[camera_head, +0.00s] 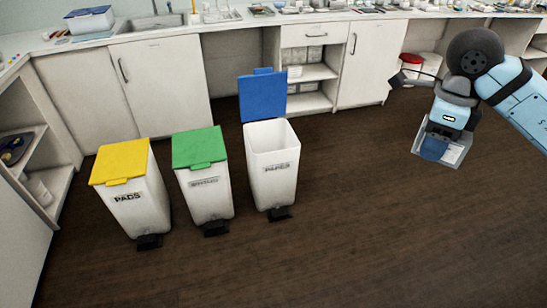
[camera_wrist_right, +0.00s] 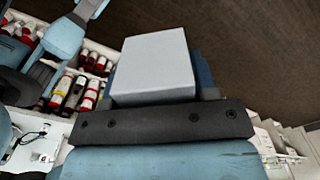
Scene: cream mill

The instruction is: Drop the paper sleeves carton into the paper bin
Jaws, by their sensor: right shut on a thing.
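The paper bin (camera_head: 271,160) is a white bin labelled PAPER, with its blue lid (camera_head: 263,96) standing open and its inside empty as far as I can see. My right gripper (camera_head: 443,136) is at the right of the head view, well to the right of the bin and apart from it. It is shut on a small grey-and-blue carton (camera_head: 452,153), which I take to be the paper sleeves carton. In the right wrist view the carton's pale grey face (camera_wrist_right: 155,66) shows beyond the dark gripper bar. My left gripper is in neither view.
A bin with a yellow lid (camera_head: 120,161), labelled PADS, and a bin with a green lid (camera_head: 199,148) stand left of the paper bin, both closed. White cabinets and a counter (camera_head: 240,18) run along the back. The dark floor between the paper bin and my right gripper is clear.

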